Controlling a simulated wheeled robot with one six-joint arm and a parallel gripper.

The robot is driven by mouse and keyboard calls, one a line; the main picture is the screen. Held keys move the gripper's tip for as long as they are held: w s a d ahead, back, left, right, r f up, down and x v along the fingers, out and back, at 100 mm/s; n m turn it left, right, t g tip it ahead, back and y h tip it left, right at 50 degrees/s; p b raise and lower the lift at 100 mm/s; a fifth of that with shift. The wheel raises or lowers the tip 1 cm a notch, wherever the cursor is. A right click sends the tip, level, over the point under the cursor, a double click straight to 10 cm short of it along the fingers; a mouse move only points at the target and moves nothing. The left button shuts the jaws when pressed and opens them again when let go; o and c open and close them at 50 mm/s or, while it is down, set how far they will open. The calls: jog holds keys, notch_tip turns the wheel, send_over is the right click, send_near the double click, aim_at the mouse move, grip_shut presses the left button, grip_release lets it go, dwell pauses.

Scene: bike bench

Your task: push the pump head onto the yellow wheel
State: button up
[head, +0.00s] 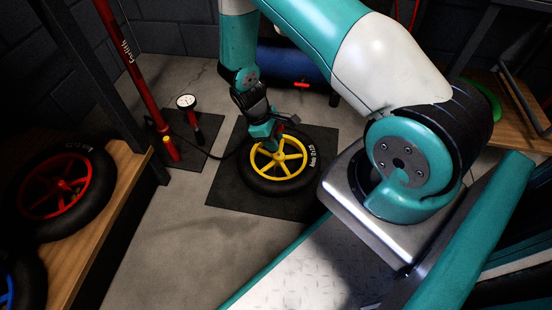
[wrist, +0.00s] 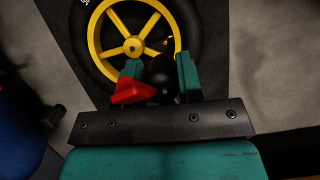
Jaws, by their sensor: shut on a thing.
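The yellow wheel (head: 290,161) with its black tyre lies flat on a dark mat; it also fills the top of the wrist view (wrist: 133,47). My gripper (head: 271,143) is over the wheel's far side. In the wrist view my gripper's teal fingers (wrist: 160,72) are shut on the black pump head (wrist: 162,67), whose red lever (wrist: 133,93) sticks out to the left. A small valve (wrist: 167,42) shows at the inner rim, just beyond the pump head. A gap between them cannot be judged. In the head view my gripper mostly hides the pump head.
The red floor pump (head: 126,66) with a round gauge (head: 187,102) stands on a mat to the left. A black hose (head: 204,152) runs from it towards my gripper. A red wheel (head: 56,186) rests on a wooden shelf at left. A blue tank (head: 285,65) lies behind.

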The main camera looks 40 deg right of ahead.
jog(key=x, duration=0.1)
jog(key=b+x, duration=0.1)
jog(key=shift+w+f, duration=0.1)
jog(key=shift+f, duration=0.35)
notch_tip(320, 180, down, 6)
jog(key=b, duration=0.5)
jog(key=shift+r, duration=0.25)
jog(key=shift+p, duration=0.3)
jog(key=shift+f+b, duration=0.85)
jog(key=shift+f, duration=0.8)
dwell(0.6)
jog(key=o, duration=1.1)
jog(key=shift+r, duration=0.1)
jog(key=p+v, duration=0.9)
jog(key=v, duration=0.8)
jog(key=shift+a+r, duration=0.1)
jog(key=shift+a, duration=0.1)
